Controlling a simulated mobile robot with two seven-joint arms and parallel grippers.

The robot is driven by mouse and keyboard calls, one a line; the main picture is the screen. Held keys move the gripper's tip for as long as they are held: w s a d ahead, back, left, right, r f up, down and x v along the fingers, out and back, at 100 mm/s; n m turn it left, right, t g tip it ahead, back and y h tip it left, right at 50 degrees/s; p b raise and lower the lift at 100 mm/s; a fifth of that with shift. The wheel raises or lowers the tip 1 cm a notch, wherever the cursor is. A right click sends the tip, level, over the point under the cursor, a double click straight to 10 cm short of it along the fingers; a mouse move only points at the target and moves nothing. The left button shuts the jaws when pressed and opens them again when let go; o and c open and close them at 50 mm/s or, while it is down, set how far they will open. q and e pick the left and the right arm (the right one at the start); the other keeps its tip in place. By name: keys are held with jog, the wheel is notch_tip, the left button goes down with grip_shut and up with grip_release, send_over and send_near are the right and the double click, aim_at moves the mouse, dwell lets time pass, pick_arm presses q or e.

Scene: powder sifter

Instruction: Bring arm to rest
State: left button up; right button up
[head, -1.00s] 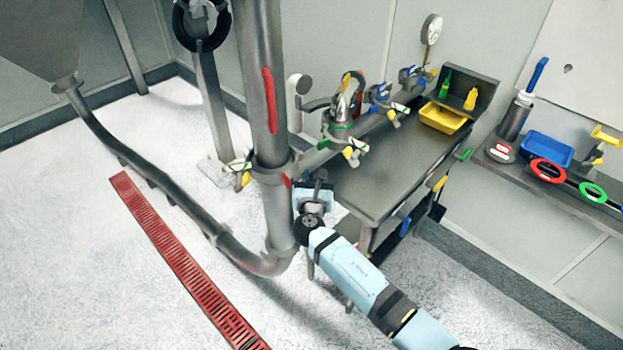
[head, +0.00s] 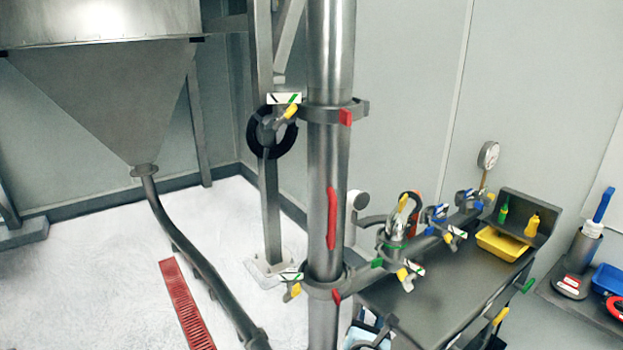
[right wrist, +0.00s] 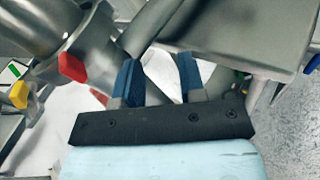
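My right gripper (head: 372,334) shows only in part at the bottom edge of the head view, beside the steel column (head: 330,150) and below the pipe clamp (head: 322,288). In the right wrist view its two blue fingertips (right wrist: 158,78) stand apart with nothing between them. The column's lower clamp with a red tab (right wrist: 72,67) is at the upper left there, and a grey surface fills the upper right. Most of my right arm is out of the head view. My left arm and gripper are not in view.
A grey workbench (head: 425,300) with a yellow tray (head: 502,243) stands right of the column. A hopper (head: 105,95) feeds a sloping pipe (head: 190,250) on the left. A red floor grate (head: 183,305) lies beside it. The white floor at left is open.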

jog(key=s+d+f+m+g+y, duration=0.1)
jog(key=s+f+m+g+y, duration=0.15)
jog(key=s+f+m, duration=0.65)
jog(key=s+d+m+g+y, duration=0.2)
jog(key=s+m+y, duration=0.3)
jog(key=s+m, duration=1.2)
jog(key=s+f, duration=0.1)
jog(key=s, duration=0.6)
jog(key=shift+s+d+m, duration=0.2)
jog(key=shift+m, duration=0.2)
